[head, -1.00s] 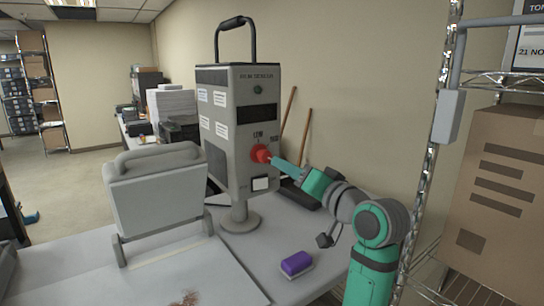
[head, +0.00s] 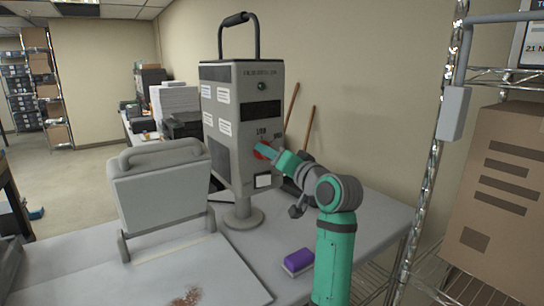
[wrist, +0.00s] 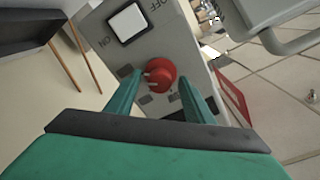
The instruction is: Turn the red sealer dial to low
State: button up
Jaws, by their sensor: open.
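The red dial (head: 262,153) is on the front of the grey sealer (head: 232,165), below its dark panel. Small print above the dial is too blurred to read now. My gripper (head: 264,148) is at the dial, and its green finger covers part of it in the head view. In the wrist view the open gripper (wrist: 160,78) has a finger on either side of the red dial (wrist: 161,72). I cannot tell whether the fingers touch it. The dial has pale marks on its left edge; its setting is unclear.
A white ON/OFF switch (wrist: 128,22) is near the dial. A purple and white block (head: 298,262) lies on the table (head: 375,215). A grey machine (head: 165,190) stands left of the sealer. A wire shelf with a cardboard box (head: 505,190) is at the right.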

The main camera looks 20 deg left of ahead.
jog(key=shift+c, duration=0.6)
jog(key=c, duration=0.9)
jog(key=shift+n, duration=0.4)
jog(key=n, duration=1.2)
jog(key=n+y, duration=0.1)
jog(key=n, duration=1.1)
jog(key=shift+w+d+f+g, duration=0.1)
jog(key=shift+f+g, duration=0.05)
jog(key=shift+g, duration=0.25)
